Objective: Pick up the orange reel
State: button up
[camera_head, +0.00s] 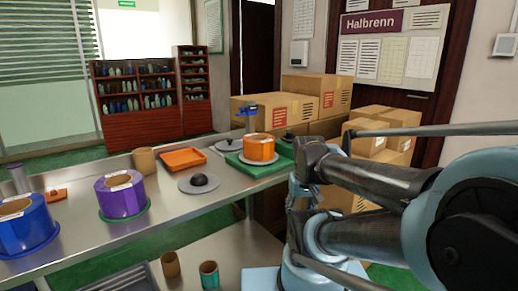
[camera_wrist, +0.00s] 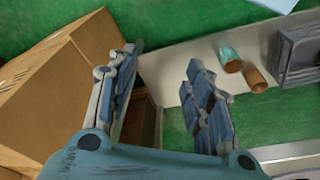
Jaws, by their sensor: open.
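The orange reel (camera_head: 259,149) stands upright on a green mat (camera_head: 276,166) at the right end of the metal table in the head view. It has a pale label on top. The reel does not show in the wrist view. My gripper (camera_wrist: 165,88) is open and empty in the wrist view, with its fingers spread over the lower shelf and green floor. In the head view my arm fills the right side, to the right of the reel, and the fingertips are hard to make out there.
A purple reel (camera_head: 121,195) and a blue reel (camera_head: 25,226) stand left on the table (camera_head: 165,217). An orange tray (camera_head: 183,159) and a grey disc with a black knob (camera_head: 199,183) lie between. Cardboard boxes (camera_wrist: 62,88) are close to my gripper's left. Two small tubes (camera_wrist: 243,67) stand on the lower shelf.

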aim_at(257, 147)
jog(key=z, duration=0.45)
jog(key=k, duration=1.05)
jog(key=z, duration=0.6)
jog(key=i, duration=1.35)
jog(key=u, duration=0.55)
